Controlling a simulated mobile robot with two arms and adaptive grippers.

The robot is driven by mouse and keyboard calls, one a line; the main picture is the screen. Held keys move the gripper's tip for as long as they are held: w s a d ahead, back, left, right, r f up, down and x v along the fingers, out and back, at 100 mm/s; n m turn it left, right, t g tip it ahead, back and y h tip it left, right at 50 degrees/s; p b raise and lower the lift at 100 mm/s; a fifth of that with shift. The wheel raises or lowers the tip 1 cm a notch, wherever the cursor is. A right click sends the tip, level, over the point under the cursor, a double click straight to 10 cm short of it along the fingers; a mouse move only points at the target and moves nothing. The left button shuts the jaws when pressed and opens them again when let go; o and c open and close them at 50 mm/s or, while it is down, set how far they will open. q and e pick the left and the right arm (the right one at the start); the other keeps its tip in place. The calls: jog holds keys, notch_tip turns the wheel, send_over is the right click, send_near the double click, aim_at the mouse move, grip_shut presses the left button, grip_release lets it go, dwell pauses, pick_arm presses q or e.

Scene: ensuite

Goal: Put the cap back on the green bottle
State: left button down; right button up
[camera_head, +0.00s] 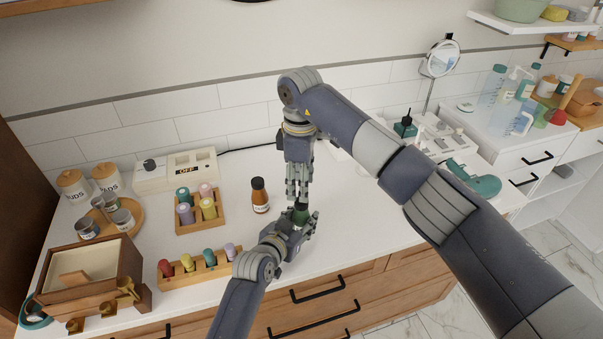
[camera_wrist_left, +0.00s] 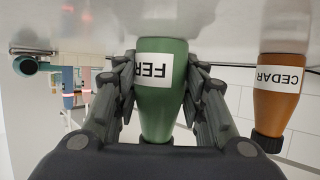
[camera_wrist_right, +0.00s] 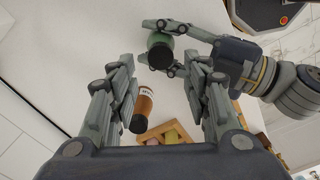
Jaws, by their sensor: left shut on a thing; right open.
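The green bottle (camera_head: 301,214) stands upright on the counter, with a partly visible label in the left wrist view (camera_wrist_left: 172,75). A black cap (camera_wrist_right: 160,56) shows on its top in the right wrist view; I cannot tell how firmly it sits. My left gripper (camera_head: 306,218) is shut around the bottle's body; its fingers flank both sides in the left wrist view (camera_wrist_left: 160,85). My right gripper (camera_head: 298,196) points down just above the bottle. Its fingers are apart and empty in the right wrist view (camera_wrist_right: 160,85).
A brown cedar bottle (camera_head: 260,196) with a black cap stands just left of the green one. Racks of coloured bottles (camera_head: 200,211) (camera_head: 200,268) and a wooden box (camera_head: 90,272) are further left.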

pick_arm(q)
jog(key=shift+f, duration=0.1)
pick_arm(e)
jog(key=n, duration=0.5)
jog(key=shift+r, duration=0.25)
jog(key=n, duration=0.4)
jog(key=shift+a+r+n, duration=0.15)
jog(key=shift+r+n, duration=0.05)
jog(key=shift+n, duration=0.2)
jog(key=n, duration=0.4)
jog(key=shift+r+n, duration=0.15)
jog(key=shift+n, duration=0.25)
jog(key=n, duration=0.6)
jog(key=shift+r, duration=0.2)
jog(key=n, duration=0.6)
jog(key=shift+r, duration=0.2)
jog(key=n, duration=0.5)
jog(key=shift+r, duration=0.15)
jog(key=n, duration=0.4)
jog(key=shift+d+r+n, duration=0.1)
jog(key=shift+d+n, duration=0.1)
jog(key=shift+n, duration=0.2)
jog(key=n, duration=0.5)
jog(key=shift+d+r, duration=0.1)
